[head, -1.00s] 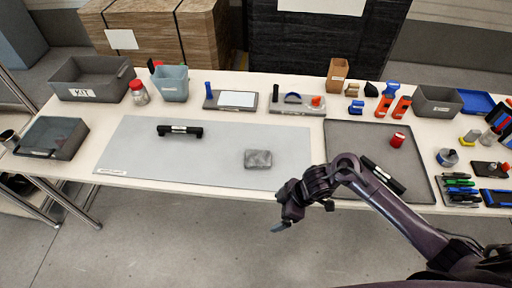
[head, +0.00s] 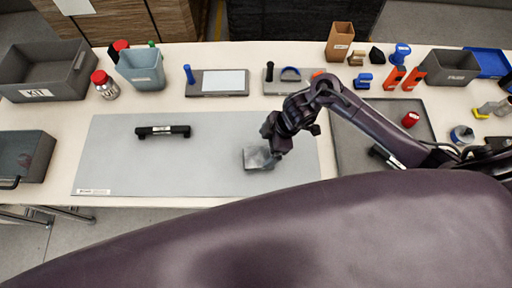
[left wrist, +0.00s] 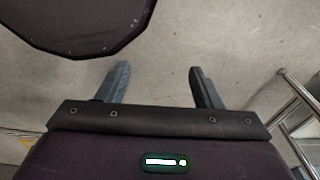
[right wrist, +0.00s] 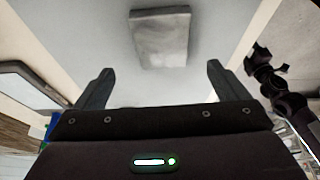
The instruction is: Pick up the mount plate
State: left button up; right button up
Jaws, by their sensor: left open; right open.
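The mount plate, which I take to be the grey rectangular slab (head: 257,158), lies flat on the right part of the grey mat (head: 110,160). My right gripper (head: 272,156) is above its right side and covers part of it in the head view. In the right wrist view the plate (right wrist: 161,38) lies beyond the open, empty fingers (right wrist: 158,70), roughly centred between them. I cannot tell any contact. My left gripper (left wrist: 159,70) is open and empty over bare floor in the left wrist view; it is not in the head view.
A black handle bar (head: 162,131) lies on the mat's left part. A dark tray (head: 350,150) with a red part (head: 410,119) is to the right. Bins, a jar (head: 105,85) and tools line the table's back. The mat between bar and plate is clear.

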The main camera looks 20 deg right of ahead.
aim_at(258, 156)
jog(key=f, duration=0.2)
jog(key=a, duration=0.1)
jog(key=shift+s+f+p, duration=0.4)
jog(key=f, duration=0.2)
jog(key=shift+w+a+f, duration=0.3)
jog(key=shift+w, duration=0.1)
jog(key=shift+a+f, duration=0.2)
jog(key=shift+f, duration=0.4)
jog(key=c, duration=1.5)
pick_arm(q)
jog(key=shift+s+r, duration=0.2)
jog(key=shift+s, duration=0.45)
jog(key=shift+s+r, duration=0.2)
jog(key=shift+s, duration=0.4)
pick_arm(e)
jog(key=shift+o, duration=0.2)
jog(key=shift+w, duration=0.1)
